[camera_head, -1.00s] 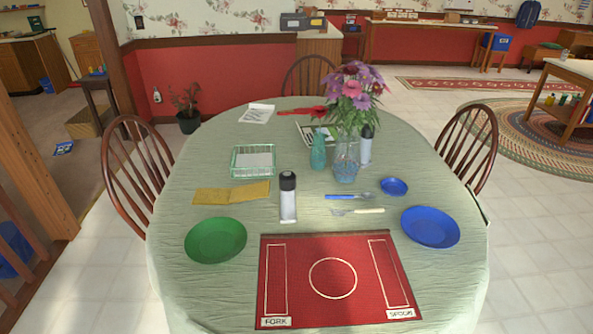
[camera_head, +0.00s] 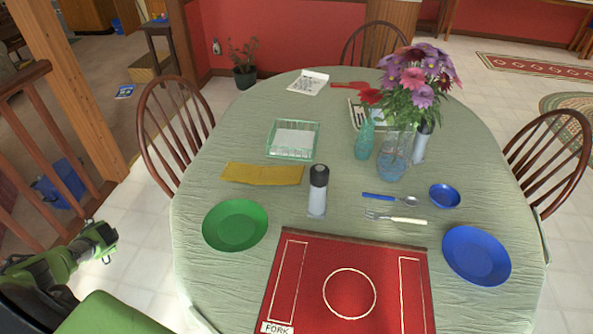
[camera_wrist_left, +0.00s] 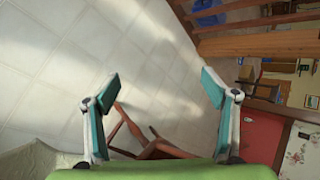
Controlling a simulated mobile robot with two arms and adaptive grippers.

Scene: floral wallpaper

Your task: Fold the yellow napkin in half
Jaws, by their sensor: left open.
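The yellow napkin (camera_head: 262,174) lies on the green-covered table, left of the black-topped bottle (camera_head: 318,190) and behind the green plate (camera_head: 235,225). It looks like a flat, wide strip. My left gripper (camera_head: 108,243) is at the lower left in the head view, off the table's left side and well apart from the napkin. In the left wrist view its two fingers (camera_wrist_left: 160,90) are spread with nothing between them. They face the tiled floor and a wooden chair. My right gripper is in neither view.
A wire basket (camera_head: 293,139) stands just behind the napkin. A red placemat (camera_head: 350,280), a blue plate (camera_head: 476,255), cutlery (camera_head: 395,218) and a flower vase (camera_head: 395,150) are on the table. A wooden chair (camera_head: 170,130) stands at its left.

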